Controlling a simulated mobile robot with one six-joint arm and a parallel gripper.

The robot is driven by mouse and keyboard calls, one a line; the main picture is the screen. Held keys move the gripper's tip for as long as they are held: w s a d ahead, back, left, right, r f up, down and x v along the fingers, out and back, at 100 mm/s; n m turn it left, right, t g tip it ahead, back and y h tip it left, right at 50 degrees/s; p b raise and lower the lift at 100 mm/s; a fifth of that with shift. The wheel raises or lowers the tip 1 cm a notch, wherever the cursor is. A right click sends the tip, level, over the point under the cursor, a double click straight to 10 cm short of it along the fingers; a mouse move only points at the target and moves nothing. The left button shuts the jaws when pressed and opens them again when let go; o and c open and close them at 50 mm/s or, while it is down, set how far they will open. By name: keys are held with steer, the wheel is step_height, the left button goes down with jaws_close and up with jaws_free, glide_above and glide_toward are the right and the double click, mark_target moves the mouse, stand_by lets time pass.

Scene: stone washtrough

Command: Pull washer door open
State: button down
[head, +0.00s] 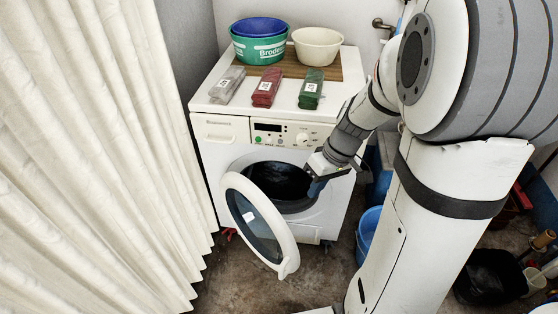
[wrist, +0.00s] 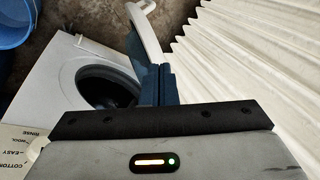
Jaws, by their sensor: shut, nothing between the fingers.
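The washer (head: 220,137) is a white front-loader against the back wall. Its round door (head: 262,226) stands wide open, swung out to the left on its hinge, with a white rim and dark glass. The dark drum opening (head: 276,184) is exposed. My gripper (head: 314,188) is shut and empty, in front of the right side of the opening. In the wrist view, my blue fingers (wrist: 164,86) are together, with the door's white rim (wrist: 146,32) just beyond them and the drum opening (wrist: 108,88) to their left. I cannot tell whether the fingers touch the door.
On the washer top are a green tub (head: 259,48) with a blue one in it, a cream bowl (head: 318,45) and grey, red and green packets. A white curtain (head: 90,150) hangs at left. A blue bucket (head: 369,232) stands right of the washer.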

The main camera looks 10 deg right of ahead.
steer(key=w+d+f+n+y+b, duration=0.1)
steer(key=w+d+f, duration=0.1)
steer(key=f, duration=0.3)
steer(key=w+d+f+n+t+y, duration=0.1)
steer(key=w+d+f, duration=0.1)
steer(key=f, duration=0.4)
steer(key=w+d+f+n+y+b, duration=0.1)
steer(key=w+d+f+y, duration=0.15)
steer(key=f, duration=0.25)
steer(key=s+a+b+x, duration=0.1)
steer(key=s+x, duration=0.1)
steer(key=x, duration=1)
steer(key=shift+r+h, duration=0.3)
steer(key=shift+h, duration=0.15)
steer(key=shift+a, duration=0.25)
